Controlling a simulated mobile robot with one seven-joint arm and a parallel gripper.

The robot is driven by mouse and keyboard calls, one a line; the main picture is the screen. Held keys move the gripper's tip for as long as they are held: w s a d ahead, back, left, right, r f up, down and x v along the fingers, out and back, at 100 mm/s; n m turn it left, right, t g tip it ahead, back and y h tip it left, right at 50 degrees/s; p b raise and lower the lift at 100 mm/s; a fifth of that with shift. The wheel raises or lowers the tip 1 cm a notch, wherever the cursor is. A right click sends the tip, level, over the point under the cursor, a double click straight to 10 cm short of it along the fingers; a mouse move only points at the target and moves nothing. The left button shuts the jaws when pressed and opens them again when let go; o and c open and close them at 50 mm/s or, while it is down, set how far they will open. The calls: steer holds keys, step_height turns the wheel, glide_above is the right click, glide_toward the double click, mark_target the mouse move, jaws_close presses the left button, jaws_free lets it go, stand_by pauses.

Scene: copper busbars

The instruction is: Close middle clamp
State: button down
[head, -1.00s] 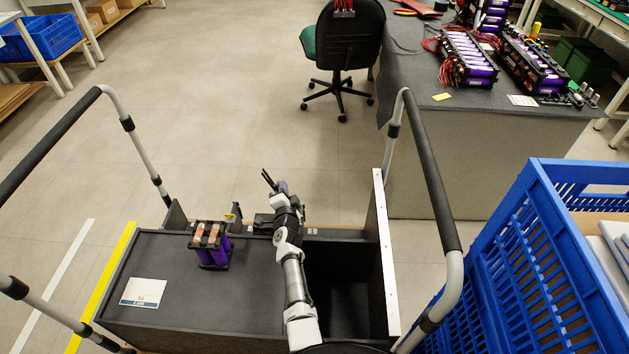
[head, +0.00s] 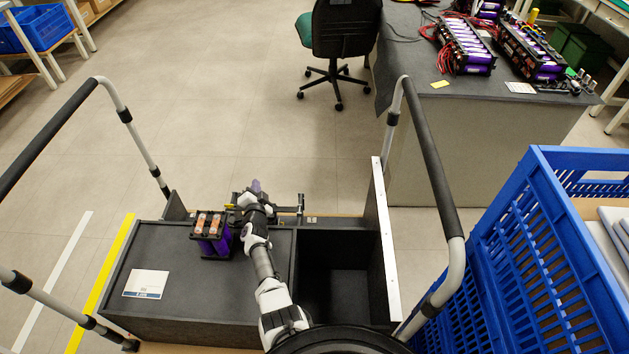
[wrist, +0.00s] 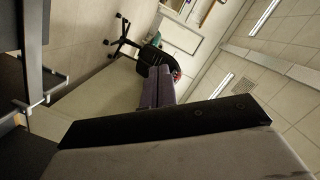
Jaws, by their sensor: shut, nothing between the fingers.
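My gripper (head: 256,186) is over the back edge of the dark bench, with its fingertips pointing away from me. In the wrist view its purple-grey fingers (wrist: 157,88) lie together with nothing between them. A dark clamp-like fixture (head: 291,210) with an upright post shows just right of my wrist on the back edge. A small yellow part (head: 230,206) shows to the left of my wrist. My wrist covers the stretch between them, so I cannot tell the middle clamp or its state. A purple cell block (head: 211,244) with copper busbars (head: 209,222) stands upright left of my arm.
A white card (head: 146,284) lies on the bench (head: 180,300). An open dark bay (head: 335,290) is right of my arm, beside an upright panel (head: 384,240). Handrails (head: 435,165) flank the bench. A blue crate (head: 540,250) stands at right.

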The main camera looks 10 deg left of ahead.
steer(key=shift+r, duration=0.15)
step_height(320, 180, up, 20)
steer(key=p, duration=1.2)
